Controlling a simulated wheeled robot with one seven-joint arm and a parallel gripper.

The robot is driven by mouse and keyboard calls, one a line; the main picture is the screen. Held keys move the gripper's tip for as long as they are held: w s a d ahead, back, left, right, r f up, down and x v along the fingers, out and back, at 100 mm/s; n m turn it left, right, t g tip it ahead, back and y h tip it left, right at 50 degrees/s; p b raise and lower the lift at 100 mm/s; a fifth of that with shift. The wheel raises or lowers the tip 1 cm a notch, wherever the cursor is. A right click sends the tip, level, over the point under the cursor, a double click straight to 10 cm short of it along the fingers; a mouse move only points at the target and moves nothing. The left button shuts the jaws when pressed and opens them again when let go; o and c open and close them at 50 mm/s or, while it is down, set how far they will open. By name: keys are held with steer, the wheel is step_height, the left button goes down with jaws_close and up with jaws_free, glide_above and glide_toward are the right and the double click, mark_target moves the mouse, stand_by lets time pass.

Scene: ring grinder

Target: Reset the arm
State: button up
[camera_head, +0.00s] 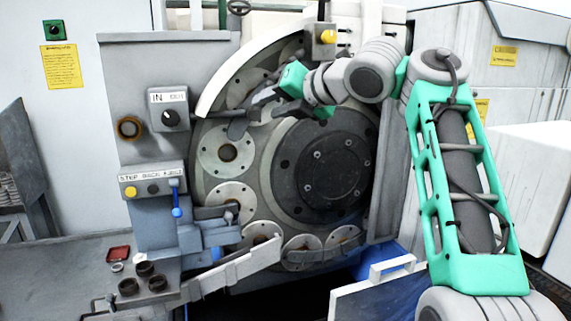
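My arm (465,180), green and grey, rises from the lower right. It bends at the top and reaches left across the front of the ring grinder (165,50). My gripper (240,120) is in front of the upper left of the grinder's large round plate, close to a pale disc (228,149) on it. The fingers are dark and small against the machine. I cannot tell whether they are open, shut or touching the machine.
The IN/OUT switch box (169,110) and a button panel (152,185) are left of the gripper. A curved white guard (235,72) arches above it. Small dark rings (144,269) and a red tray (118,253) are on the table (60,270) at lower left. A blue-edged panel (375,296) stands low, left of my arm.

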steer(key=w+d+f+m+h, duration=0.2)
steer(key=w+d+f+m, duration=0.15)
steer(key=m, duration=0.45)
steer(key=w+d+f+m+h, duration=0.1)
steer(key=w+d+f+m, duration=0.15)
steer(key=f+m, duration=0.45)
steer(key=d+f+m+g+h, duration=0.2)
steer(key=d+f+m, duration=0.1)
steer(key=f+m, duration=0.5)
steer(key=d+f+m+g+h, duration=0.1)
steer(key=d+f+m, duration=0.4)
steer(key=f, duration=0.4)
steer(key=s+d+f+m+g+h, duration=0.35)
steer(key=s+f+m, duration=0.45)
steer(key=s+f, duration=0.7)
steer(key=s+d+f+m+g, duration=0.1)
steer(key=s+f, duration=0.3)
steer(key=s, duration=0.3)
steer(key=s+d+f+g, duration=0.1)
steer(key=s+f, duration=0.3)
steer(key=s, duration=0.4)
steer(key=shift+t, duration=0.85)
steer(key=shift+s+a+r, duration=0.3)
steer(key=shift+r, duration=0.45)
steer(key=shift+s+a+r, duration=0.25)
steer(key=shift+s+r, duration=0.1)
steer(key=shift+r, duration=0.45)
steer(key=shift+s+a+r, duration=0.3)
steer(key=shift+r, duration=0.45)
